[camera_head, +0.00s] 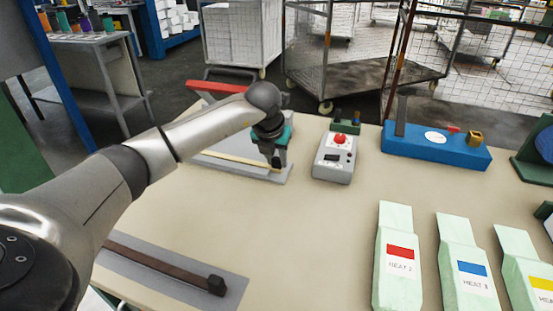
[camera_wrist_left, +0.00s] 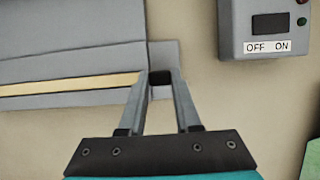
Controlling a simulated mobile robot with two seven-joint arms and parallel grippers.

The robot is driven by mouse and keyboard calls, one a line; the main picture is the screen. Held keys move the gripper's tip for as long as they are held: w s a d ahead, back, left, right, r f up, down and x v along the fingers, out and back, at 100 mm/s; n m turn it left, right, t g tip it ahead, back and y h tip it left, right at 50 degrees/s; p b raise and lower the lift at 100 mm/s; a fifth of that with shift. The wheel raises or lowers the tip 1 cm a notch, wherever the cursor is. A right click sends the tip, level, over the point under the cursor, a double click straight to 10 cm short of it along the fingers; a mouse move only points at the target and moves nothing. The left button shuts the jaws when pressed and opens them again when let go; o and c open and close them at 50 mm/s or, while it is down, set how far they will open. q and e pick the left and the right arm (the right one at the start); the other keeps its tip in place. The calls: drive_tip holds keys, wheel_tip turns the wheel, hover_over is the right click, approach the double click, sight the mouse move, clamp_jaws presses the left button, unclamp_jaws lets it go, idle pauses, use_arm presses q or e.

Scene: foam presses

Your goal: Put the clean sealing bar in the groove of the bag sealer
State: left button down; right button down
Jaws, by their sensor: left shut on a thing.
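The bag sealer is a grey base (camera_head: 276,178) with a raised red arm (camera_head: 216,87) at the back of the table; its base also shows in the wrist view (camera_wrist_left: 100,100). A pale yellow bar (camera_wrist_left: 70,84), seemingly the clean sealing bar, runs along the base, partly hidden behind my arm in the head view (camera_head: 240,160). My left gripper (camera_head: 278,163) is at the sealer's right end. Its fingers (camera_wrist_left: 160,78) are shut on the bar's dark end block. I cannot tell whether the bar is fully seated in the groove.
A brown bar (camera_head: 160,263) with a dark end block lies on a grey mat (camera_head: 232,291) at front left. A grey control box (camera_head: 333,170) with a red button stands right of the sealer. A blue device (camera_head: 440,152) and pale green labelled pieces (camera_head: 397,281) stand farther right. The middle is clear.

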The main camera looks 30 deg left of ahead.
use_arm(q)
drive_tip(key=shift+r, duration=0.1)
drive_tip(key=c, duration=1.1)
unclamp_jaws()
drive_tip(key=o, duration=0.5)
drive_tip(key=shift+r, duration=0.1)
drive_tip(key=p+v, duration=0.1)
drive_tip(key=v, duration=1.1)
drive_tip(key=shift+p, duration=0.4)
drive_tip(key=shift+s+d, duration=0.1)
